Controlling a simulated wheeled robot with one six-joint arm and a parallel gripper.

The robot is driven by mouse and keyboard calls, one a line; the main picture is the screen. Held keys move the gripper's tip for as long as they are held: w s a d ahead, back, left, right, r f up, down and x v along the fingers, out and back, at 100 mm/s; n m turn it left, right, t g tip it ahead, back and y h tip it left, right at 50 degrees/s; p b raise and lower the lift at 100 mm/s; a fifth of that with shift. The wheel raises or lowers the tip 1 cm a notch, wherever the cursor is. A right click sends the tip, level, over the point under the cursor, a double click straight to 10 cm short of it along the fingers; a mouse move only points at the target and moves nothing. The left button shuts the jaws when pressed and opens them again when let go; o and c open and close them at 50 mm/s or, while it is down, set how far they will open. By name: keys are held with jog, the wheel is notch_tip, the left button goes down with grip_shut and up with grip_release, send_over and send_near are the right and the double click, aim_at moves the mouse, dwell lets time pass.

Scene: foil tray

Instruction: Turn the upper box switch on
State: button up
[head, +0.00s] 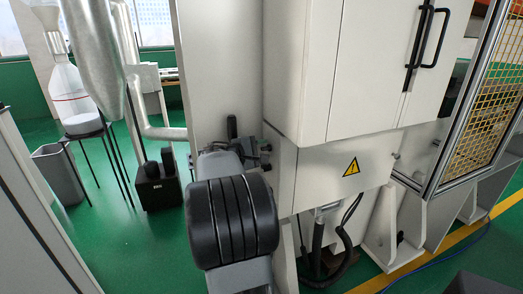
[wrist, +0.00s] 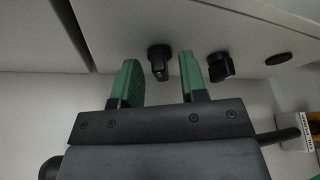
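In the wrist view, two black rotary knobs stick out from a light grey box face. One knob (wrist: 158,58) appears between the fingertips of my gripper (wrist: 158,66); the other knob (wrist: 221,67) is just right of the right finger. I cannot tell which is the upper box switch. The green fingers are apart with nothing held, and I cannot tell how deep the knob sits between them.
A black oval (wrist: 279,59) lies on the same face, further right. A mesh guard (head: 487,110) stands right. A black box (head: 157,188) stands on the green floor at left.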

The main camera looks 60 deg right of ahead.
jog(key=shift+c, duration=0.3)
grip_shut()
jog(key=shift+f, duration=0.1)
jog(key=shift+f+m+h+b, duration=0.1)
jog(key=shift+m+h+b, duration=0.75)
jog(key=shift+b, duration=2.8)
jog(key=shift+f+m+h+b, duration=0.15)
jog(key=shift+m+b, duration=1.3)
jog(key=shift+b, duration=2.2)
jog(key=shift+r, duration=0.1)
jog(key=shift+o, duration=0.3)
grip_release()
jog(key=shift+s, duration=0.1)
